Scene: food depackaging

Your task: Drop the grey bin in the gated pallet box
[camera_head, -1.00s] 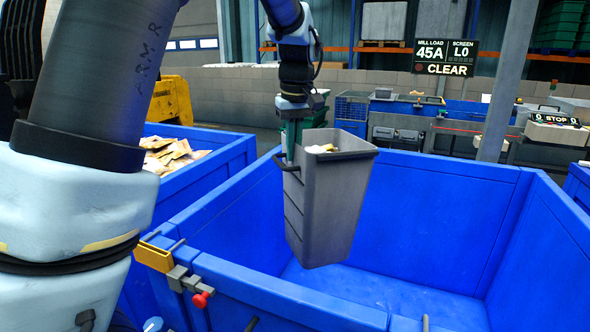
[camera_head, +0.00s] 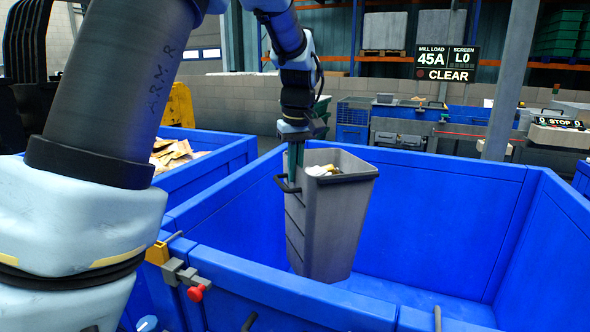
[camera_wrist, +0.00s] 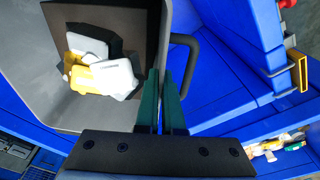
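The grey bin (camera_head: 325,222) hangs upright inside the blue gated pallet box (camera_head: 440,172), over its floor, with its lower part below the box's rim. White and yellow items (camera_wrist: 100,72) lie in the bin, and the wrist view shows them near its bottom. My gripper (camera_head: 291,178) is at the bin's left side, with its green fingers pointing down at the dark side handle. In the wrist view, my fingers (camera_wrist: 160,105) are close together along the bin's wall and handle. The gripper is shut on the bin. Whether the bin's base touches the floor is hard to tell.
The front wall's rim carries a yellow bracket (camera_head: 158,252) and a latch with a red knob (camera_head: 195,292). A second blue box (camera_head: 215,155) with brown packets stands at left. A grey post (camera_head: 508,80) rises behind the box. Its floor is clear to the right.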

